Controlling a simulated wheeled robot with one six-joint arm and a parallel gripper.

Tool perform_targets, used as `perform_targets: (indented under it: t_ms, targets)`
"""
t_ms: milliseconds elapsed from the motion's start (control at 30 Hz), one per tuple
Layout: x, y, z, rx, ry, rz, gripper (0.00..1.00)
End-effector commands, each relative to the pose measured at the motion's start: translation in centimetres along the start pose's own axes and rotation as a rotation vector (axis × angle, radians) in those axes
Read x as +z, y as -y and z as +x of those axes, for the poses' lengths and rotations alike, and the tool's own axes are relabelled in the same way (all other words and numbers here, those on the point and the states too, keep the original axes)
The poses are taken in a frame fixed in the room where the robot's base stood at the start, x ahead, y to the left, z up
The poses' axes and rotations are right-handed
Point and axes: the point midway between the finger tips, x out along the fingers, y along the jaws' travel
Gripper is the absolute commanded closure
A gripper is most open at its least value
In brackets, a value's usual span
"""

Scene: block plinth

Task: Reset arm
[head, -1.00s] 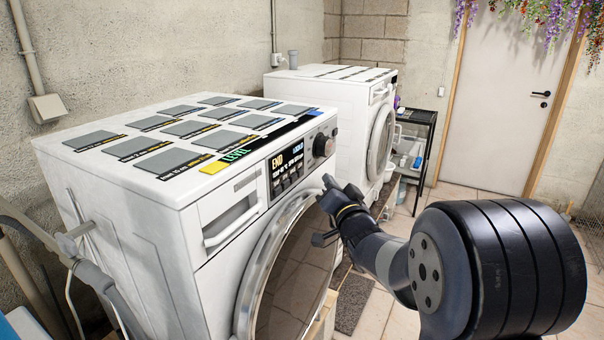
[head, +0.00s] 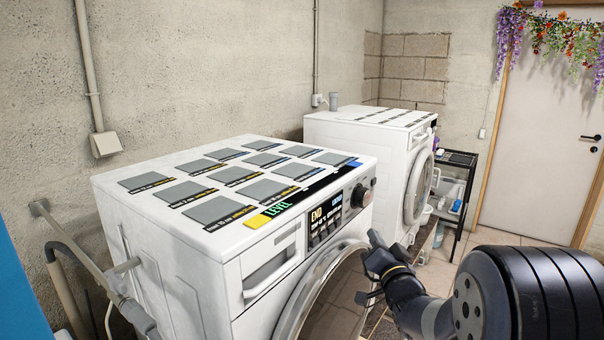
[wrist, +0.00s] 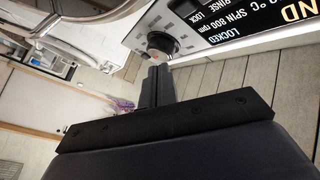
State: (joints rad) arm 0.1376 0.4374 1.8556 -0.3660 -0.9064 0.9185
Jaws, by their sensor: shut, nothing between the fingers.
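My gripper (head: 374,247) is shut and empty in front of the near washing machine (head: 165,275), beside the upper edge of its round door (head: 330,300). In the wrist view my gripper (wrist: 158,72) points toward the machine's dark dial (wrist: 162,42); I cannot tell whether they touch. The lit display (head: 325,219) reads END and LOCKED. Grey square pads with labels cover the machine's top.
A second white washing machine (head: 375,145) stands behind the near one. A black shelf rack (head: 455,190) and a white door (head: 550,130) are beyond it. Pipes (head: 85,60) run along the left wall. Tiled floor shows at the right.

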Motion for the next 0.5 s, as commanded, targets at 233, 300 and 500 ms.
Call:
perform_targets:
  t_ms: [233, 300, 500]
  targets:
    - [-1.2, -1.3, -1.8, 0.000, 0.000, -0.001, 1.00]
    - [-1.3, -1.4, -1.9, -0.001, 0.000, 0.000, 1.00]
    - [-1.4, -1.4, -2.0, -0.001, 0.001, 0.001, 1.00]
